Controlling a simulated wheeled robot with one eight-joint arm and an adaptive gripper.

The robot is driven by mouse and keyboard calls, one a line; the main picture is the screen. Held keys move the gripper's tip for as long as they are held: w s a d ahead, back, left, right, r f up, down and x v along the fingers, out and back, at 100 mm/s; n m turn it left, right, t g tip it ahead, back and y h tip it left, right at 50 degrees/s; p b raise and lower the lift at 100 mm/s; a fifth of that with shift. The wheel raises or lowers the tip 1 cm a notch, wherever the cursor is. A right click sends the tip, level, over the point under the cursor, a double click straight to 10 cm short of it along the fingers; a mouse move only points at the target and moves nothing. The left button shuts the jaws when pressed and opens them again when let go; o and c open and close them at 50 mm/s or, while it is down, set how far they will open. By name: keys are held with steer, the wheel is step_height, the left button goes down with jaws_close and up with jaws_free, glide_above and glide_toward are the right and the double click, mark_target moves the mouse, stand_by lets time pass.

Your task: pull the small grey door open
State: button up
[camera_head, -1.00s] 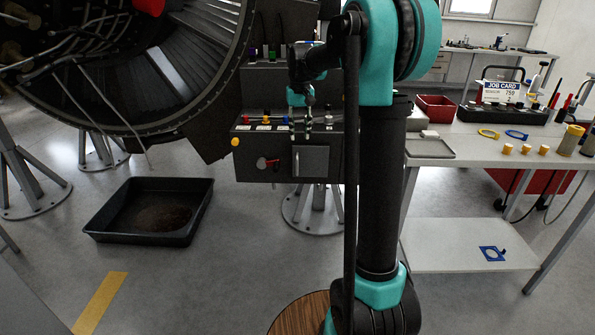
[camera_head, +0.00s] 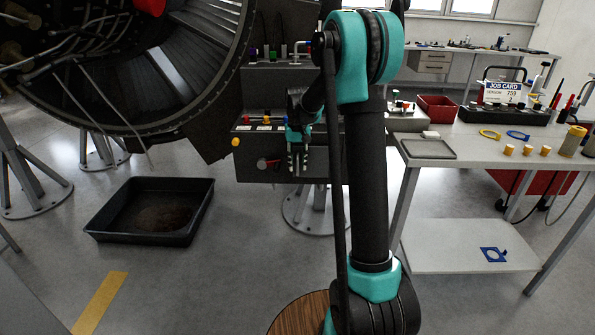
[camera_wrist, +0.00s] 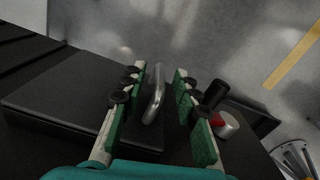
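The small grey door (camera_head: 318,165) is on the front of the dark box under the engine, partly hidden by my gripper and arm. In the wrist view the door (camera_wrist: 55,100) is a dark flat panel on the left, with a silver bar handle (camera_wrist: 155,95) standing off it. My gripper (camera_head: 298,170) is in front of the door. In the wrist view my gripper (camera_wrist: 160,85) is open, its green-padded fingers on either side of the handle. Gaps show between the handle and both pads. The door looks shut.
A knob with red on it (camera_head: 264,163) sticks out left of the door, close to one finger in the wrist view. A black drip tray (camera_head: 150,236) lies on the floor at left. A workbench (camera_head: 470,157) stands at right. The floor before the box is clear.

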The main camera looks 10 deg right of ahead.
mark_target(298, 170)
steer(key=shift+f, duration=1.55)
jaws_close()
